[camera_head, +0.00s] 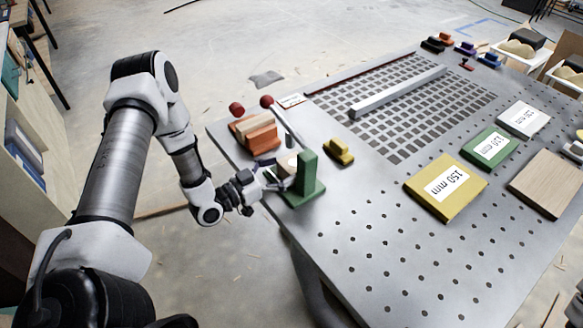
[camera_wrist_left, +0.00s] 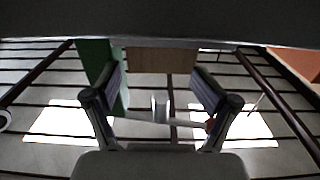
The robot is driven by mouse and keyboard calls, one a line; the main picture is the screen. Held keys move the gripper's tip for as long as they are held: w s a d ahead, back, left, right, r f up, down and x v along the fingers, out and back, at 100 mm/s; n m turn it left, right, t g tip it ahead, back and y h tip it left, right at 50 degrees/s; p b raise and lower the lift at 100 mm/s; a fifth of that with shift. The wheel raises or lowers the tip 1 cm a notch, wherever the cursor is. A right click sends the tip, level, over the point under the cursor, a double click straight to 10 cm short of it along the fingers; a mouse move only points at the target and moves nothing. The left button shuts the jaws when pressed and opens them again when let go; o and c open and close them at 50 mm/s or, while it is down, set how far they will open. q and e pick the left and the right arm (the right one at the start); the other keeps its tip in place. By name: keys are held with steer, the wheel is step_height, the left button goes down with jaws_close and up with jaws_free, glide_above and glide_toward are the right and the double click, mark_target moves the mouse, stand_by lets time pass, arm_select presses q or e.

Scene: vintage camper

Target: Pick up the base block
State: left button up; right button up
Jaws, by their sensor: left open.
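Which piece is the base block I cannot tell for certain. A green stepped piece (camera_head: 307,172) with an upright post stands at the table's near left edge. A pale wooden piece (camera_head: 287,163) shows just behind my left gripper (camera_head: 272,181), partly hidden by it and the green piece. My left gripper is open, at the table edge, left of the green piece. In the left wrist view, a wooden block (camera_wrist_left: 162,61) lies ahead between the open fingers (camera_wrist_left: 154,85), with a green piece (camera_wrist_left: 95,58) behind the left finger. Contact cannot be told.
A yellow block (camera_head: 340,152) stands to the right. A silver bar (camera_head: 397,92) lies on the grid. Labelled plates, including a yellow one (camera_head: 447,186), lie farther right. The front perforated tabletop (camera_head: 400,270) is clear.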

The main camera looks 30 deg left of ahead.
arm_select(q)
steer(key=shift+w+a, duration=0.25)
steer(key=shift+w+d+f, duration=0.1)
steer(key=shift+w+f, duration=0.05)
steer(key=shift+w, duration=0.05)
steer(key=shift+w+d, duration=0.15)
steer(key=c, duration=0.4)
steer(key=shift+d, duration=0.1)
steer(key=c, duration=0.5)
